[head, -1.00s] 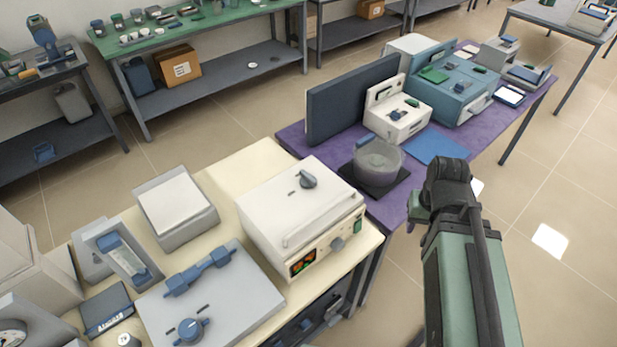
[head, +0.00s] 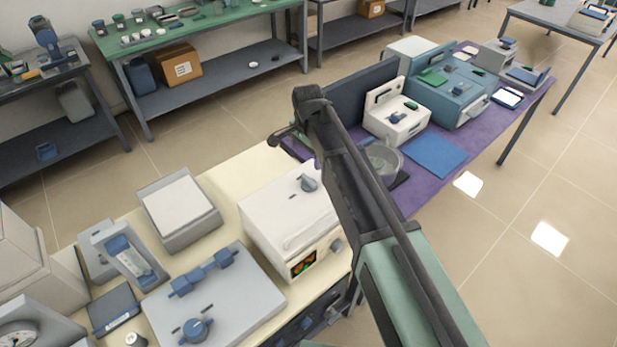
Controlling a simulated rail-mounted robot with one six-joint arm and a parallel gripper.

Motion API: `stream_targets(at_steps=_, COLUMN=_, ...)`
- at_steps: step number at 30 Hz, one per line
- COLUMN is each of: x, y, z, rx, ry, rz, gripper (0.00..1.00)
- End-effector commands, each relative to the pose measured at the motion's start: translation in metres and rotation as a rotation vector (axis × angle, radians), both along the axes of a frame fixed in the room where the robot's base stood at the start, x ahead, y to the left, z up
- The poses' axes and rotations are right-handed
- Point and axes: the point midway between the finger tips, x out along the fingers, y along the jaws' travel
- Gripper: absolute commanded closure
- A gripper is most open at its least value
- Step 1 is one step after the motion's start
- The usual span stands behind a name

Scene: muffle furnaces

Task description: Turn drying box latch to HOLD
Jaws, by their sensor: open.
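A white box (head: 275,235) with a small lit display on its front stands on the cream bench. A blue-grey turning latch (head: 308,183) sits on its top; it appears to be the drying box latch, but no lettering can be read. A grey flat-topped unit (head: 240,305) to the left also carries a blue knob (head: 196,330) and a blue bar handle (head: 202,272). My gripper (head: 274,140) is small and dark at the arm's end, above and behind the white box, apart from the latch. It is open and empty.
A round clear vessel (head: 382,158) on the purple bench is partly behind my arm. A dark upright panel (head: 360,95) and a white instrument (head: 398,118) stand beyond. A white-topped grey box (head: 178,205) stands to the left of the white box.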

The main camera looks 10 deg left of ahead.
Motion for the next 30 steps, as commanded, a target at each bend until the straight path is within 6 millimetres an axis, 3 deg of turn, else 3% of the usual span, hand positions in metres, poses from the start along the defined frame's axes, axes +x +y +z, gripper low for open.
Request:
stream_targets(at_steps=5, x=0.0, y=-0.001, z=-0.017, rx=0.0, ry=0.0, rz=0.002, gripper=0.02)
stream_targets(at_steps=15, x=0.0, y=-0.001, z=-0.095, rx=0.0, ry=0.0, rz=0.003, gripper=0.02)
stream_targets(at_steps=18, x=0.0, y=-0.001, z=-0.108, rx=0.0, ry=0.0, rz=0.003, gripper=0.02)
stream_targets(at_steps=27, x=0.0, y=-0.001, z=-0.108, rx=0.0, ry=0.0, rz=0.003, gripper=0.02)
stream_targets(at_steps=30, x=0.0, y=-0.001, z=-0.108, rx=0.0, ry=0.0, rz=0.003, gripper=0.14)
